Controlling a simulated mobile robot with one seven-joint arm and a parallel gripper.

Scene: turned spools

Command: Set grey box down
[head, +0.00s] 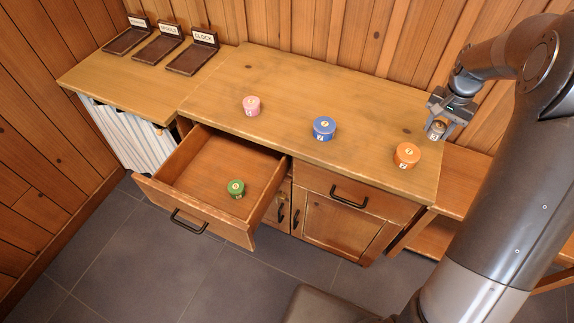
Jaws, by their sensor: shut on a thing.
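My gripper (441,121) is shut on a small grey box (436,131) with a pale label on it. It holds the box over the right end of the wooden counter (300,88), near the back edge. Whether the box touches the counter or hangs above it cannot be told from this view. The fingers hide part of the box.
An orange spool (407,155) stands close by at front left of my gripper. A blue spool (324,128) and a pink spool (252,105) stand further left. A green spool (236,188) sits in the open drawer (192,165). Labelled dark trays (193,60) stand at far left.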

